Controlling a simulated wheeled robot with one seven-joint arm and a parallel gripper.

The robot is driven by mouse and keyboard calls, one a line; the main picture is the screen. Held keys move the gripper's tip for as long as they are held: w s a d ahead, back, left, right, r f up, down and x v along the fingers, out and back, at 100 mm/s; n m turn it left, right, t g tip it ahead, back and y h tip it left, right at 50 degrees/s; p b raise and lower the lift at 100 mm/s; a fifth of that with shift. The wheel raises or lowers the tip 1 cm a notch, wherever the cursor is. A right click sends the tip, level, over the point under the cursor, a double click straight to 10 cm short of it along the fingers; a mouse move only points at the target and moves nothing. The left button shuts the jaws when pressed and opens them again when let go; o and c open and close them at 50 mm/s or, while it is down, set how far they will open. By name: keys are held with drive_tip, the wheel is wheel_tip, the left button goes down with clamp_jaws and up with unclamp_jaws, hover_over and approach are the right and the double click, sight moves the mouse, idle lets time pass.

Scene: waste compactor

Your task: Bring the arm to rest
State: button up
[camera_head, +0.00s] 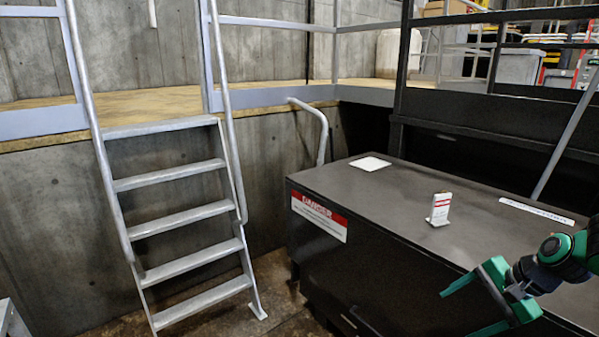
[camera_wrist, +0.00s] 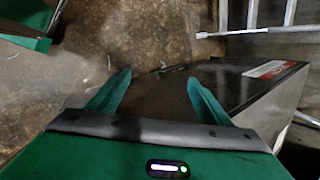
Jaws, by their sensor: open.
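My gripper (camera_head: 462,309) is at the lower right of the head view, in front of the near right part of the dark compactor box (camera_head: 370,215). Its green fingers are spread apart with nothing between them. In the wrist view my gripper (camera_wrist: 158,85) also shows both fingers apart, over the brown floor and the side of the dark box (camera_wrist: 235,85). My arm is partly cut off by the right edge of the head view.
A small white and red sign (camera_head: 440,208) stands on the box top, near a flat white plate (camera_head: 370,163). A danger label (camera_head: 319,216) is on its side. A metal stair (camera_head: 180,220) stands left, leading to a railed platform (camera_head: 160,103). Floor between stair and box is clear.

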drive_tip(key=s+d+r+n+g+h, duration=0.1)
drive_tip(key=s+r, duration=0.4)
drive_tip(key=s, duration=0.6)
drive_tip(key=s+d+r+n+g+h, duration=0.1)
drive_tip(key=s+r+n+g+h, duration=0.2)
drive_tip(key=s, duration=0.8)
wheel_tip(320, 180, up, 2)
drive_tip(key=n, duration=0.3)
drive_tip(key=shift+d, duration=0.35)
drive_tip(key=shift+w+f, duration=0.2)
drive_tip(key=shift+w, duration=0.4)
